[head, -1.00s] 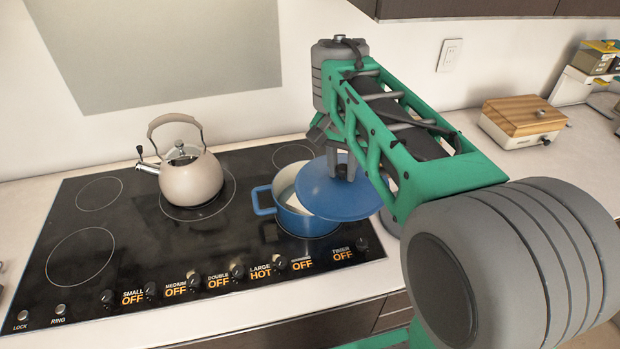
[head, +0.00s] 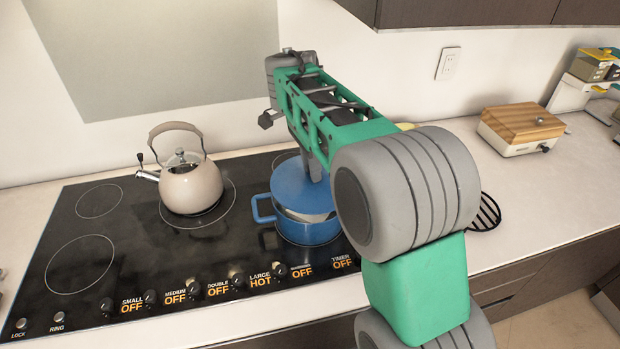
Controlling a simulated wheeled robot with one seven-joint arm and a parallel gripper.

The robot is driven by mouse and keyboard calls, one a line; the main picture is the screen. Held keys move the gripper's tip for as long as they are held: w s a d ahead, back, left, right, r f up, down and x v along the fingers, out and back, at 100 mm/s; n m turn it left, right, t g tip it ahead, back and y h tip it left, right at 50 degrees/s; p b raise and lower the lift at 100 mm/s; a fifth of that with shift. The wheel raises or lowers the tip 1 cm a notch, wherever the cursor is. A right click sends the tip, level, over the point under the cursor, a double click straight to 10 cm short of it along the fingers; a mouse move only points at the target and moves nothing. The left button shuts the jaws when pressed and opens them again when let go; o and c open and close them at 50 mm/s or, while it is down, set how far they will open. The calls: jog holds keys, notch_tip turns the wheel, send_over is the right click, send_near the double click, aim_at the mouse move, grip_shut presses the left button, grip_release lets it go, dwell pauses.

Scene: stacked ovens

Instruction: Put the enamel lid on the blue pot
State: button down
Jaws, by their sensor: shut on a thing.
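The blue pot (head: 304,230) stands on the right part of the black cooktop, its handle toward the left. The blue enamel lid (head: 290,186) is over the pot, tilted, with a pale gap showing between it and the rim at the front. My gripper (head: 312,172) is above the lid and shut on it; the fingertips are mostly hidden behind my arm. The right side of the pot and lid is also hidden by my arm.
A beige kettle (head: 190,184) stands on the cooktop (head: 130,250) left of the pot. A wooden-lidded box (head: 522,126) sits on the counter at right, and a black round grate (head: 487,213) lies nearer. Dark cabinets (head: 450,10) hang above.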

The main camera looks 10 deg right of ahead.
jog(key=f, duration=0.3)
jog(key=shift+w+a+f+p, duration=0.1)
jog(key=shift+w+f+p, duration=0.15)
jog(key=shift+w+p, duration=0.05)
jog(key=shift+f, duration=0.15)
jog(key=shift+f+b, duration=0.25)
jog(key=shift+b, duration=0.15)
jog(key=c, duration=1.2)
grip_release()
jog(key=shift+o, duration=0.2)
